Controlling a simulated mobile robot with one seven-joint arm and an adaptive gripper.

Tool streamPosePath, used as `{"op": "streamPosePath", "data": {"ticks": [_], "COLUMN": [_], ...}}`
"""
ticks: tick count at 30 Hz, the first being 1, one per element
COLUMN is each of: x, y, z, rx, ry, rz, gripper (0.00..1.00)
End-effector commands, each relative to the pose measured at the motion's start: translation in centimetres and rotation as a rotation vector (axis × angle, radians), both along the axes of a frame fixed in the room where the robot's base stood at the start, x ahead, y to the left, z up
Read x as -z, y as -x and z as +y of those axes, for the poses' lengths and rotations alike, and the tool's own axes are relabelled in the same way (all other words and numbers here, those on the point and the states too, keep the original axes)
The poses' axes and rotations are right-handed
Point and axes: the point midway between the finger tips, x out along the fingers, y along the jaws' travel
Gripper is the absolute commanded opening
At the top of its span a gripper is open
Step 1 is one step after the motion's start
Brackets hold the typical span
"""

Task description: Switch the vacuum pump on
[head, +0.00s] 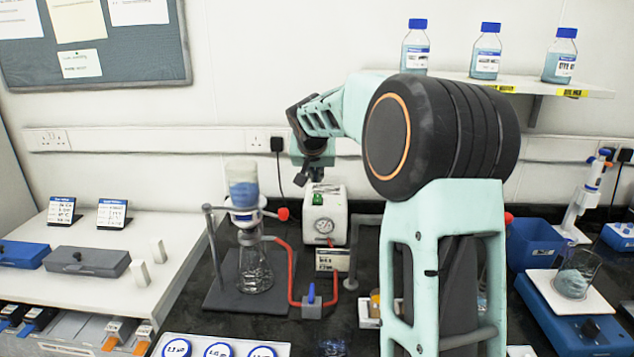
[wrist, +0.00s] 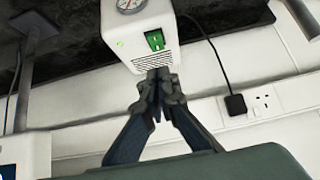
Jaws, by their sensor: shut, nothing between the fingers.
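The vacuum pump (head: 338,215) is a white box with a round gauge on its front, standing on the dark bench. Its green rocker switch (head: 318,199) is on top, partly below my gripper (head: 312,178). In the wrist view the pump (wrist: 142,32) is at the top, with the green switch (wrist: 155,41) and a small green light (wrist: 119,43) showing. My gripper (wrist: 159,80) is shut and empty. Its tips overlap the pump's edge in the wrist view, just below the switch. I cannot tell whether they touch the pump.
A filter flask (head: 255,268) under a bottle-like funnel stands left of the pump. A red hose (head: 292,275) with a blue-handled valve (head: 311,293) runs across the bench. A wall socket (wrist: 263,102) with a black plug is behind the pump. A blue bin (head: 533,243) stands right.

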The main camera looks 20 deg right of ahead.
Motion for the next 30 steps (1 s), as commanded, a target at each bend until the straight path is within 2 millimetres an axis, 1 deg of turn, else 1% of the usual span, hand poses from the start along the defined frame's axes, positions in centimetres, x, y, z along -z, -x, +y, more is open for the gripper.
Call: {"op": "streamPosePath", "data": {"ticks": [1, 6, 12, 17, 30], "x": [-0.5, -2.2, -3.3, -3.6, -3.6], "y": [0.7, 2.8, 4.2, 4.5, 4.5], "z": [0.3, 1.1, 1.7, 1.8, 1.9], "rx": [0.001, 0.001, 0.001, 0.001, 0.001], "ry": [0.001, 0.001, 0.000, 0.000, -0.001], "rz": [-0.002, -0.002, 0.001, 0.001, 0.001], "gripper": [0.00, 0.00, 0.00, 0.00, 0.00]}}
